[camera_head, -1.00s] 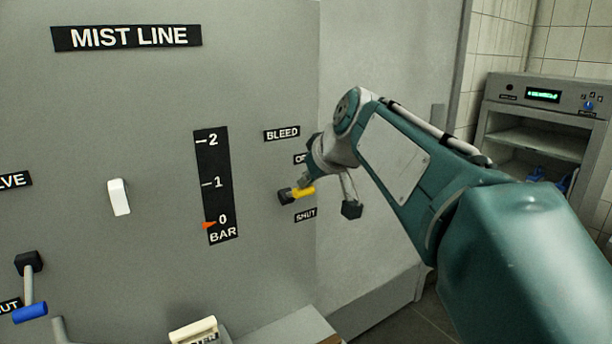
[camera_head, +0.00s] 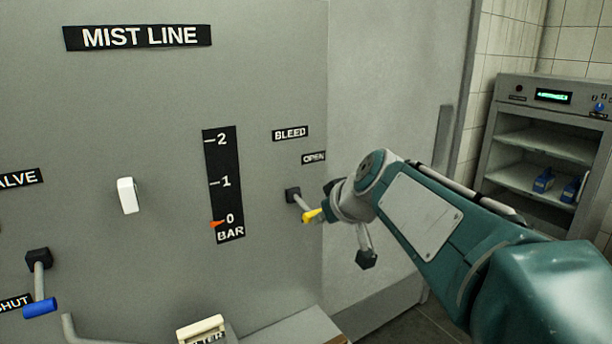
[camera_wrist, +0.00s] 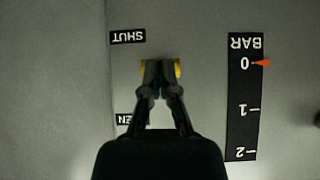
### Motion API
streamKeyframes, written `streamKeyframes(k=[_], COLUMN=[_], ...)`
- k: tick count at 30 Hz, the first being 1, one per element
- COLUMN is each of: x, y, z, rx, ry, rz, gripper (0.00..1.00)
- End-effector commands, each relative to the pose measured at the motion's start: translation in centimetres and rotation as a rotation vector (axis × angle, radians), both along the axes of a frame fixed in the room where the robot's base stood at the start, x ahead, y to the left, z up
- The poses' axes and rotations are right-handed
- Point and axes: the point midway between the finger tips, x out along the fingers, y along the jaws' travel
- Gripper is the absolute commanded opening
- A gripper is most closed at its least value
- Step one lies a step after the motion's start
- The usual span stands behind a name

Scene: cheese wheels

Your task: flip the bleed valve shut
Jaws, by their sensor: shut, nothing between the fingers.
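The bleed valve has a black pivot (camera_head: 293,195) on the grey panel and a short grey lever ending in a yellow handle (camera_head: 312,215). The lever slants down and to the right. My gripper (camera_wrist: 160,72) is shut and empty, its fingertips at the yellow handle, which shows on both sides of them in the wrist view (camera_wrist: 178,68). I cannot tell whether they touch. The SHUT label (camera_wrist: 128,37) shows upside down in the wrist view but is hidden in the head view. The OPEN label (camera_head: 313,158) is above the lever.
The pressure gauge (camera_head: 223,185) is left of the valve, its orange pointer (camera_head: 216,224) near 0. A white switch (camera_head: 127,196) and a blue-handled lever (camera_head: 40,307) are farther left. A filter-labelled block (camera_head: 201,328) sits low in front. A shelf unit (camera_head: 545,150) stands at right.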

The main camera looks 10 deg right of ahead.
Motion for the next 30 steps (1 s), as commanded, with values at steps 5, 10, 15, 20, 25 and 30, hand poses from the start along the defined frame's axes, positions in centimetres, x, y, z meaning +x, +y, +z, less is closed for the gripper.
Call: streamKeyframes(k=[5,10,15,20,25,30], x=[0.1,0.3,0.4,0.5,0.5,0.5], y=[0.0,0.1,0.2,0.2,0.2,0.2], z=[-1.5,-2.5,-3.0,-3.2,-3.2,-3.2], rx=[0.000,-0.001,0.000,0.000,0.000,0.000], ry=[0.002,0.002,0.001,0.001,0.001,0.001], rz=[-0.001,0.000,0.000,0.001,0.000,0.000], gripper=[0.00,0.00,0.00,0.00,0.00,0.00])
